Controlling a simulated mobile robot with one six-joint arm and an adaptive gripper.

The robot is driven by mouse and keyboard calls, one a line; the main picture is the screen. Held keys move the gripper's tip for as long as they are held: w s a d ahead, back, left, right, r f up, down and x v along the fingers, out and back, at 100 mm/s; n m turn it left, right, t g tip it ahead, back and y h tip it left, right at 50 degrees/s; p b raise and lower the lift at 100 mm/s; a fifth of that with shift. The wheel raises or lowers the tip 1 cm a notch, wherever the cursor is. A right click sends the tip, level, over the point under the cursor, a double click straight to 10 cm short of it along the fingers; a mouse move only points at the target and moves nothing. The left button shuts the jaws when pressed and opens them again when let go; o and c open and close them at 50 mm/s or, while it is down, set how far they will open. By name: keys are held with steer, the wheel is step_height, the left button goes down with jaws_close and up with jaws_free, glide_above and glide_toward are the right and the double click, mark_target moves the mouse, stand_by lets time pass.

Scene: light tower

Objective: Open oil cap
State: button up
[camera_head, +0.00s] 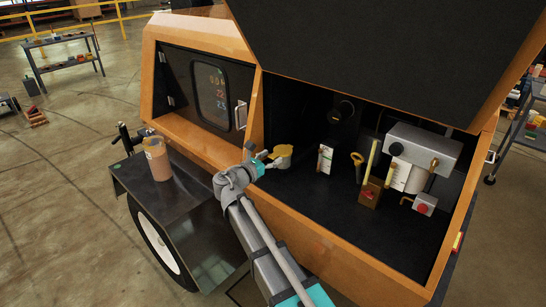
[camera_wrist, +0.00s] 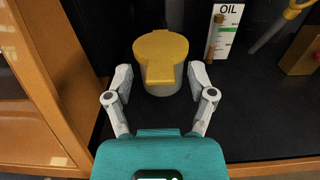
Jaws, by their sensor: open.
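The oil cap (camera_head: 282,151) is a yellow cap with a tab, seated on a short grey neck inside the open engine bay. In the wrist view the cap (camera_wrist: 161,50) is just ahead of my gripper, its tab pointing toward me. My gripper (camera_wrist: 161,78) is open, with one finger on each side of the cap's neck. I cannot tell whether either finger touches it. In the head view my gripper (camera_head: 262,157) reaches over the bay's front edge, close to the cap's left side. A white OIL gauge label (camera_wrist: 225,32) stands behind right of the cap.
The orange housing frame (camera_head: 310,235) runs below my arm. The raised black lid (camera_head: 360,50) hangs above the bay.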

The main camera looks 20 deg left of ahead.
steer(key=shift+w+d, duration=0.2)
steer(key=shift+w, duration=0.15)
jaws_close()
